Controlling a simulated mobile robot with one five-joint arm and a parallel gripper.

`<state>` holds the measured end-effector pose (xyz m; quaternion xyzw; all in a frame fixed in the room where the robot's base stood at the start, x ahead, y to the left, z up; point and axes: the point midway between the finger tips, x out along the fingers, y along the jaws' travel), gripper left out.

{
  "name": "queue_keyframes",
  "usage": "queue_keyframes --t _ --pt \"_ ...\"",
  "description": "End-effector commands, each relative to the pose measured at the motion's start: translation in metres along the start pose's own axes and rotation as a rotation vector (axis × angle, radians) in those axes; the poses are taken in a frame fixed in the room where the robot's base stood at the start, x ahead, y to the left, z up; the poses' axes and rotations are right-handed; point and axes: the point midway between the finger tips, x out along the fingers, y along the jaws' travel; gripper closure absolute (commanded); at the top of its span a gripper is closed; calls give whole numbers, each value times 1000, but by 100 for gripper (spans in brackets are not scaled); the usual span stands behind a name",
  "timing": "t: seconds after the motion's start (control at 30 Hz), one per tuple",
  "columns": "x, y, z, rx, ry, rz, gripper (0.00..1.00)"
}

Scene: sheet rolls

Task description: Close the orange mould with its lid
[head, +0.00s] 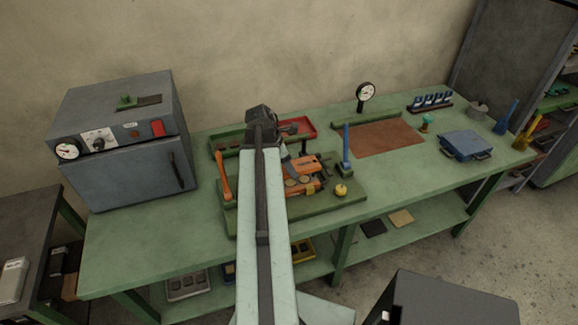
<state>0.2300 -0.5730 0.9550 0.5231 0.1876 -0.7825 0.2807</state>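The orange mould (304,183) lies on a green board on the bench, just right of my arm. Round cavities or discs show in its upper face, and its left side is hidden behind my arm. Orange pieces also show at its back edge; I cannot tell whether one of them is the lid. My arm reaches forward from the bottom of the view, and its dark end stands above the bench behind the mould. My gripper (287,151) is mostly hidden by the arm, and its fingers are too small and dark to read.
An orange handle (224,178) stands left of my arm. A blue upright handle (347,148) and a yellow knob (341,190) stand right of the mould. A red tray (304,126) lies behind. A grey oven (125,140) fills the bench's left end; a blue box (466,144) sits at right.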

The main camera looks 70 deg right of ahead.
Motion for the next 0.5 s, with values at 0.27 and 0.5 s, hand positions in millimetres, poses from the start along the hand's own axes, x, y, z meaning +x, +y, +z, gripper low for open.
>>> queue_keyframes --t 0.27,0.5 --pt "26 0 -10 1 -1 0 100" --pt "44 0 -17 1 -1 0 100"
